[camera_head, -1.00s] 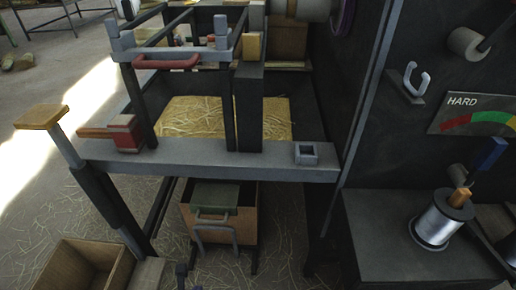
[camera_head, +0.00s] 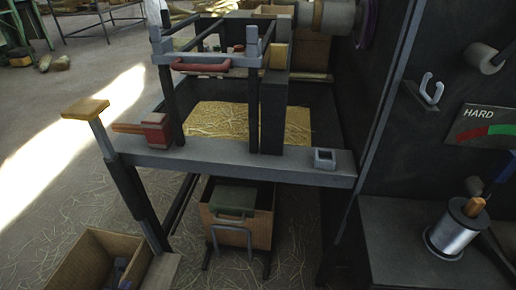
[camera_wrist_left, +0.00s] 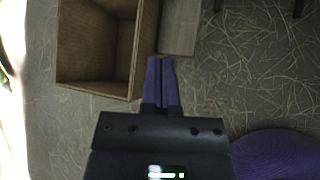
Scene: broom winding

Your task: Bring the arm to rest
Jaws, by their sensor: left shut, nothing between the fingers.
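My left gripper (camera_head: 119,268) shows small at the bottom left of the head view, in front of or over the open wooden box (camera_head: 84,270). In the left wrist view its two purple fingers (camera_wrist_left: 160,64) are shut together with nothing between them. There the fingertips lie just right of the box's wall (camera_wrist_left: 147,45), over the floor side. I cannot tell the height gap between them. My right gripper is in neither view.
The grey bench (camera_head: 235,166) carries a red clamp block (camera_head: 156,130) and straw in its tray (camera_head: 220,120). A crate (camera_head: 251,222) stands under it. At the right are a wire spool (camera_head: 452,236) and a HARD gauge (camera_head: 492,124). Straw litters the floor (camera_wrist_left: 240,80).

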